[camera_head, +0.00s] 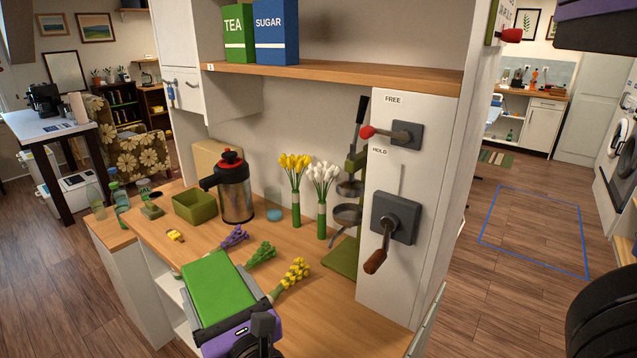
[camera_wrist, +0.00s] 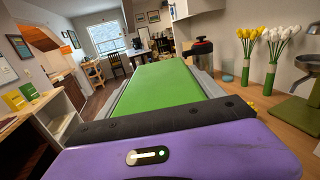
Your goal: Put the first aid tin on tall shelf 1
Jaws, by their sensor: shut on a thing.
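My gripper (camera_head: 228,312) is shut on a flat green box, the first aid tin (camera_head: 215,283), and holds it at the left front of the wooden counter. No marking shows on the tin's plain green top. In the wrist view the tin (camera_wrist: 160,88) stretches away from my purple gripper, with a grey finger along each side. Tall shelf 1 (camera_head: 360,78) is the wooden board above the counter, with a small "1" tag at its left end. A green TEA box and a blue SUGAR box (camera_head: 276,32) stand at its left; its middle and right are bare.
The counter (camera_head: 330,300) holds flower bunches, a steel flask (camera_head: 235,190), an olive tray (camera_head: 195,207) and two flower vases (camera_head: 322,215). A white panel with levers (camera_head: 393,220) stands at the right, beside a green press. Open floor lies farther right.

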